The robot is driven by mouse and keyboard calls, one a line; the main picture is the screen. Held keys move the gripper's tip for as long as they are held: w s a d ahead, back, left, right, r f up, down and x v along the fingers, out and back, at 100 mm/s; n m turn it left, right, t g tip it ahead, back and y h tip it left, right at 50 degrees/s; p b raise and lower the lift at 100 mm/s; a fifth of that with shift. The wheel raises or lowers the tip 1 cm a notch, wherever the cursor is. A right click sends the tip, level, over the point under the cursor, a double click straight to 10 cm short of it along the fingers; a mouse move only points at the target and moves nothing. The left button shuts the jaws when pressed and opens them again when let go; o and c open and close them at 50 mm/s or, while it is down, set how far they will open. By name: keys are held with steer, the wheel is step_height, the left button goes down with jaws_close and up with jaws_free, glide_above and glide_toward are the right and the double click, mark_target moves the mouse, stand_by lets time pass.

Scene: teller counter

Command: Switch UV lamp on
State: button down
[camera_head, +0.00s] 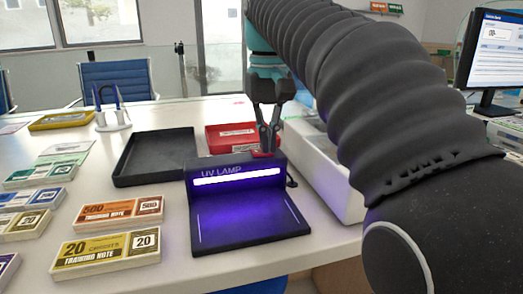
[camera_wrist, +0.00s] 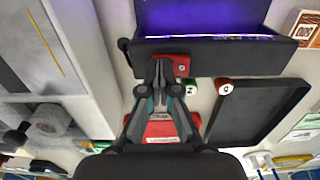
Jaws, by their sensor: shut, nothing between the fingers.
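The UV lamp (camera_head: 245,203) is a dark unit labelled "UV LAMP" on the counter. Its tube (camera_head: 237,177) glows bright white-violet, with violet light on its base plate; the glow also shows at the top of the wrist view (camera_wrist: 200,20). My gripper (camera_head: 268,143) is shut and empty, pointing down just behind the lamp's top edge. In the wrist view my gripper's tips (camera_wrist: 163,72) are beside a red switch part (camera_wrist: 182,63) on the lamp's back. Whether they touch is unclear. A green marker (camera_wrist: 190,90) and a red, white-faced marker (camera_wrist: 223,86) are nearby.
A black empty tray (camera_head: 155,160) lies left of the lamp. A red box (camera_head: 228,136) is behind it, close to my gripper. A pale machine (camera_head: 325,170) stands to the right. Bundles of training notes (camera_head: 105,247) lie at the left front.

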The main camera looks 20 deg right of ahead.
step_height(320, 180, up, 5)
steer(key=p, duration=0.5)
steer(key=shift+r, duration=0.95)
steer(key=shift+s, duration=0.1)
